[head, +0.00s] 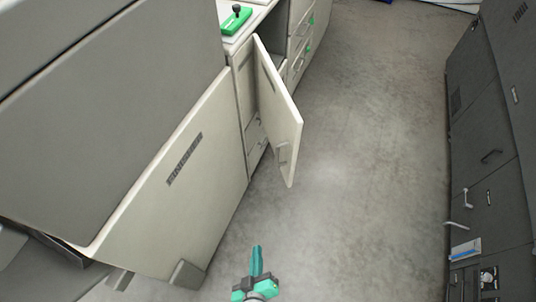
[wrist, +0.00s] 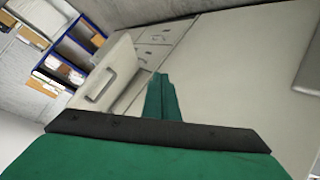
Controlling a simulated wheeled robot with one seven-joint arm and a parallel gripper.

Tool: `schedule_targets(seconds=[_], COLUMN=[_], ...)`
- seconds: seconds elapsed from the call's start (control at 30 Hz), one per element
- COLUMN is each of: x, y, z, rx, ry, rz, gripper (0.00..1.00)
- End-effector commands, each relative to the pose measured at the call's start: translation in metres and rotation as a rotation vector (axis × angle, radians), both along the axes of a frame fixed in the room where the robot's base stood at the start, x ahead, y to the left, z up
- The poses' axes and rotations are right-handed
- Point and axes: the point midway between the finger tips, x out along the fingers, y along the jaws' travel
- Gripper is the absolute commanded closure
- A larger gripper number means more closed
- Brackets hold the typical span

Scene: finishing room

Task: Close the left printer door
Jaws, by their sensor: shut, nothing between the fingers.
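The printer door (head: 280,115) is a cream panel in the head view, standing open and jutting out from the printer's side over the floor. A small handle (head: 282,154) is on its lower outer part.
A large grey and cream machine body (head: 150,195) fills the left. Dark cabinets (head: 493,150) with handles line the right. Grey floor (head: 370,120) between them is clear. Blue-framed shelves (wrist: 72,52) with boxes stand at the back left in the wrist view.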

Motion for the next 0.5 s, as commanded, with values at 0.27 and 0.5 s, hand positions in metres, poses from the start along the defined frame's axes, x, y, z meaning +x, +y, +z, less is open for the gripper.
schedule_targets(seconds=[0.27,0.5], x=[0.086,0.156], y=[0.019,0.039], z=[-0.023,0.016], rx=[-0.418,-0.747], ry=[0.014,-0.046], rz=[0.040,-0.057], gripper=[1.00,1.00])
